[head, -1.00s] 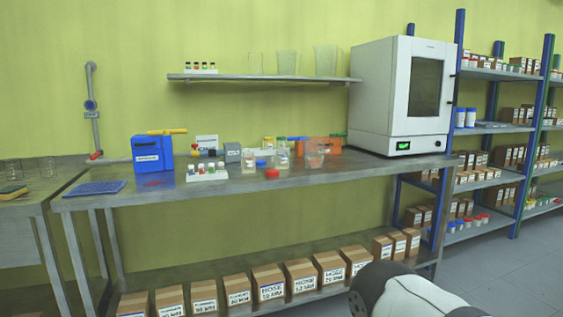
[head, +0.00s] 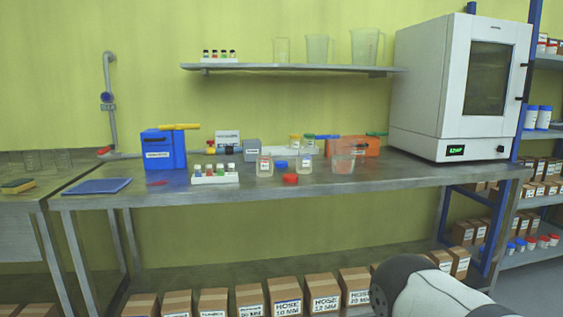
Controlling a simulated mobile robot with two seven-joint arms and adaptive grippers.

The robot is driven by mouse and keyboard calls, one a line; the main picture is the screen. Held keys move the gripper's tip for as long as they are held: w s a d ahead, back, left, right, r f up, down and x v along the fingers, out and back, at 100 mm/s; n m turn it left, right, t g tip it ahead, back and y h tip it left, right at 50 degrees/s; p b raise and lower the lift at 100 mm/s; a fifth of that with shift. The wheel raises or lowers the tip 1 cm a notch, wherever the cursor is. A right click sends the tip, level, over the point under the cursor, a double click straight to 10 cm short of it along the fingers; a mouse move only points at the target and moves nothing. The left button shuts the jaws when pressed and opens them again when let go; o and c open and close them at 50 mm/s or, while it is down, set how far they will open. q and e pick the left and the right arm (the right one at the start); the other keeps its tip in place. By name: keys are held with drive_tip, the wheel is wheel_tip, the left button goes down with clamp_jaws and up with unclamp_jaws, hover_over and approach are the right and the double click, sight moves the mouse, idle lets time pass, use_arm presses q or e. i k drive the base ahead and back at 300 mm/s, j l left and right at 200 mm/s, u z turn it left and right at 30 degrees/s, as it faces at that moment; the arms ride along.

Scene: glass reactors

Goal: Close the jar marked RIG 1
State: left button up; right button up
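Two small clear jars with labels stand on the steel bench, a left jar (head: 265,168) and a right jar (head: 305,166). Their labels are too small to read, so I cannot tell which is marked RIG 1. Both look open at the top. A red lid (head: 290,179) lies on the bench in front of and between them. A blue lid (head: 281,164) lies between the jars, a little further back. Neither of my grippers is in view; only a dark and white part of my arm shows at the bottom right.
A rack of small vials (head: 215,176) stands left of the jars, a clear beaker (head: 343,162) right. Behind are a blue box (head: 163,152), an orange box (head: 358,146) and a white oven (head: 455,90). A wall shelf (head: 290,69) hangs above. The bench's front strip (head: 400,177) is mostly clear.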

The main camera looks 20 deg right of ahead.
sight(304, 160)
drive_tip(key=i+l+u, duration=0.1)
drive_tip(key=l, duration=0.25)
drive_tip(key=i+l, duration=0.2)
drive_tip(key=l, duration=0.2)
drive_tip(key=i+l+u, duration=0.15)
drive_tip(key=l, duration=0.2)
drive_tip(key=i+l, duration=0.1)
drive_tip(key=l, duration=0.3)
drive_tip(key=i+l+u, duration=0.15)
drive_tip(key=l, duration=0.25)
drive_tip(key=i+l, duration=0.1)
drive_tip(key=l, duration=0.25)
drive_tip(key=u, duration=0.05)
